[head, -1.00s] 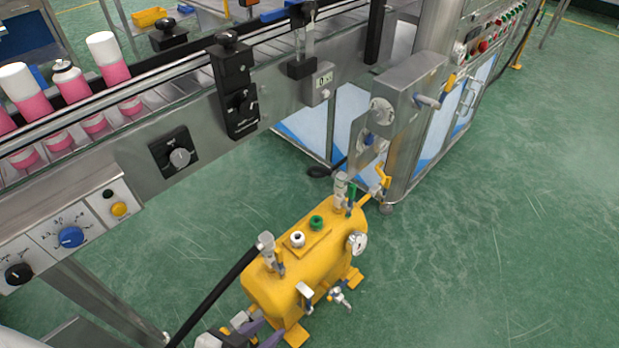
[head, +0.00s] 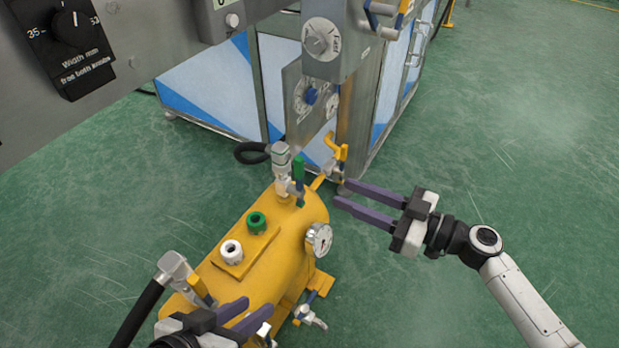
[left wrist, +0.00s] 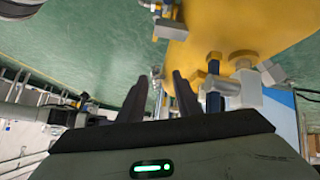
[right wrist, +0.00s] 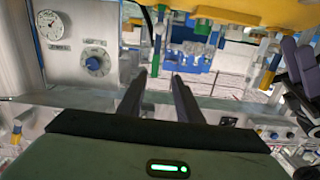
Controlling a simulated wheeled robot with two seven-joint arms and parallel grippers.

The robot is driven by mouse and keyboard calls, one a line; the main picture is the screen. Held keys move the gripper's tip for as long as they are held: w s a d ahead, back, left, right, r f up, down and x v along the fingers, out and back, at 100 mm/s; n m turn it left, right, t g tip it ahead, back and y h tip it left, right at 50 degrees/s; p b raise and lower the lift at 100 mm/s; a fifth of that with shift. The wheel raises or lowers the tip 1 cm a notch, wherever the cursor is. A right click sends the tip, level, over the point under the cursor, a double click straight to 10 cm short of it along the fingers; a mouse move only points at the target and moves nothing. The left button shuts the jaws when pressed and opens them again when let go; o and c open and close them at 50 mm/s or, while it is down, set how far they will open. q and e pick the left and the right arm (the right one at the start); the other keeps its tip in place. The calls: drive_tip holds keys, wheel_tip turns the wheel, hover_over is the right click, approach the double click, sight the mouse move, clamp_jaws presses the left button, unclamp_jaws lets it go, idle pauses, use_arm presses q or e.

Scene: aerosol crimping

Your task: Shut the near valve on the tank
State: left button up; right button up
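The yellow tank (head: 265,265) stands on the floor in the head view, with a green and a white cap on top. The near valve (head: 177,268) is a grey fitting with a black hose at its near end; its yellow lever (head: 200,290) slants down beside it. The far valve (head: 284,165) has a green lever. My left gripper (head: 245,313) is open over the tank's near end, just right of the near valve's lever, apparently empty. In the left wrist view its fingers (left wrist: 160,85) are apart. My right gripper (head: 341,193) is open and empty, right of the tank's far end.
A gauge (head: 319,240) and a drain tap (head: 312,318) stick out from the tank's right side. A yellow-handled tap (head: 336,152) stands at its far end. The steel machine (head: 325,100) rises behind. The green floor to the right is clear.

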sight(302, 167)
drive_tip(key=x, duration=0.3)
drive_tip(key=r+x, duration=0.1)
drive_tip(key=x, duration=0.3)
drive_tip(key=w+x, duration=0.1)
drive_tip(key=x, duration=0.2)
drive_tip(key=shift+w+r, duration=0.1)
drive_tip(key=shift+r, duration=0.05)
clamp_jaws()
